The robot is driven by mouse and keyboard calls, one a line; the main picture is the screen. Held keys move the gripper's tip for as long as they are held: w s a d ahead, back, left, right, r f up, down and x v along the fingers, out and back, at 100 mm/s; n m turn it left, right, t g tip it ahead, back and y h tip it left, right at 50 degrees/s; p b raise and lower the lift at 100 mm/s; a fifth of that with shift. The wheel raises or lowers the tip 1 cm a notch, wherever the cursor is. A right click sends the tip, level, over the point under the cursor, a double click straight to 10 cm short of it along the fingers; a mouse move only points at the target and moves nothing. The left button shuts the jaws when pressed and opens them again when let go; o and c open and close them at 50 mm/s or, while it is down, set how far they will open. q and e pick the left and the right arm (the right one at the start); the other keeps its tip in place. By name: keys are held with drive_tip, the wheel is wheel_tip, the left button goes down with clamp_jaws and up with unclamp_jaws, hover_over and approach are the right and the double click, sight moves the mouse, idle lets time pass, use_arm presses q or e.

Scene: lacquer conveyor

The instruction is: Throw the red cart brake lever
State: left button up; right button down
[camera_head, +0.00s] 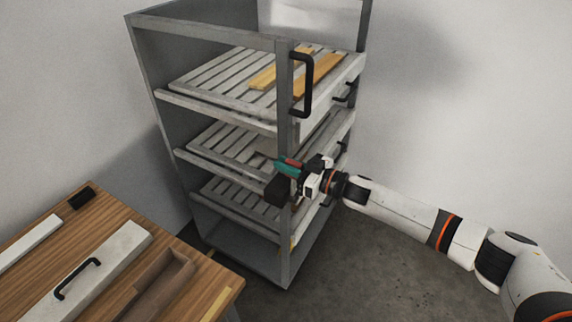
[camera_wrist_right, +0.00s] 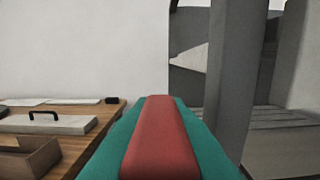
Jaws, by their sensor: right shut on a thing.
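The red cart brake lever (camera_wrist_right: 158,140) fills the lower middle of the right wrist view, lengthwise between two teal finger pads. In the head view only a small bit of red (camera_head: 292,162) shows at the jaws. My right gripper (camera_head: 284,167) is shut on the lever, beside the front corner post of the grey cart (camera_head: 205,30). The lever's mount and its exact tilt are hidden by the gripper. My left gripper is in neither view.
The cart carries slatted trays (camera_head: 187,98) on several levels, with yellow strips (camera_head: 318,75) on the top one and black handles (camera_head: 303,84). A wooden table (camera_head: 105,212) with a white lidded panel (camera_head: 110,262) and an open brown box (camera_head: 160,288) stands at lower left. Floor right of the cart is clear.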

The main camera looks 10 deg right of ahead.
drive_tip(key=c, duration=1.4)
unclamp_jaws()
drive_tip(key=b+v, duration=0.2)
drive_tip(key=v, duration=1)
